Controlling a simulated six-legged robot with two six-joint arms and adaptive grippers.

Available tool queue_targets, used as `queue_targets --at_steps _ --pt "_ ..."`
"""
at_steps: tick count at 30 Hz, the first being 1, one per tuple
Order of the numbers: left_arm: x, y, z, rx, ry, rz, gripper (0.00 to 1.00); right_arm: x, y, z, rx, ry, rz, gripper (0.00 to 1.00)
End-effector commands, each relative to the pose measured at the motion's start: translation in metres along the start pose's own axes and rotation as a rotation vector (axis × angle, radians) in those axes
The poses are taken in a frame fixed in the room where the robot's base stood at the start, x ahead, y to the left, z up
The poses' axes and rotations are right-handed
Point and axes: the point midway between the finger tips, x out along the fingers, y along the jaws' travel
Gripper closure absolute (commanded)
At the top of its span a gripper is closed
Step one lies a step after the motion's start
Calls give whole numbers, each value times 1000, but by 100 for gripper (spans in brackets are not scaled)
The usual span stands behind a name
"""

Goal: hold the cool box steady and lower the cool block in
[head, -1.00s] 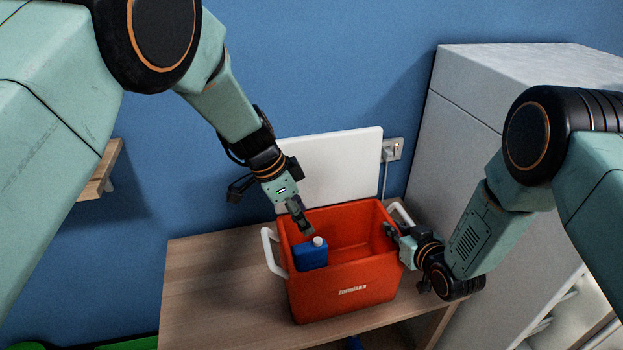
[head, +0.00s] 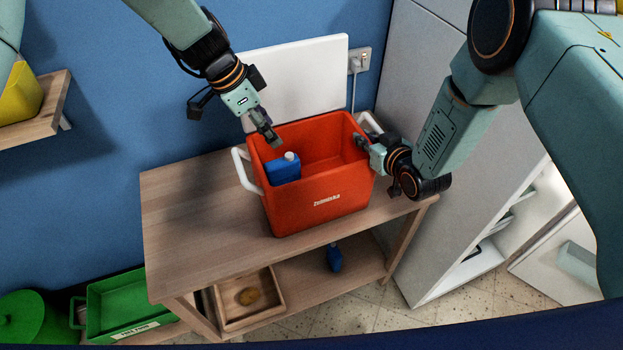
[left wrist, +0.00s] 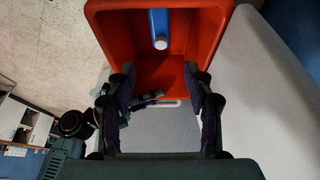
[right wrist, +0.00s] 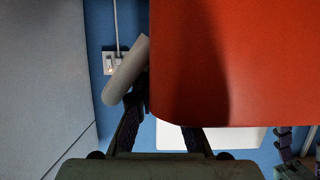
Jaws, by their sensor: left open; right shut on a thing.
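The orange-red cool box (head: 318,196) stands upright on the wooden table, with white handles at its sides. The blue cool block (head: 283,169) with a white cap is inside the box at its left end, its top near rim height. My left gripper (head: 272,139) is open and empty just above and behind the block. In the left wrist view the block (left wrist: 158,22) lies beyond the open fingers, apart from them. My right gripper (head: 362,141) is shut on the box's right wall near the rim. In the right wrist view the box (right wrist: 235,65) hides part of its fingers.
A white panel (head: 296,85) stands behind the box against the blue wall. The tabletop (head: 195,205) is clear left of the box. A shelf below holds a wooden tray (head: 265,313) and a small blue bottle (head: 334,258). A pale cabinet (head: 420,65) stands at the right.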

Motion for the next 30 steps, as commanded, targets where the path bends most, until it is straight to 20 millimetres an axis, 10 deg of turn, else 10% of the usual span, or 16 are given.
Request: queue_targets --at_steps 29,30 --pt "-60 0 0 0 0 0 48 0 -1 2 0 -4 -2 100" --pt "-60 0 0 0 0 0 48 0 -1 2 0 -4 -2 85"
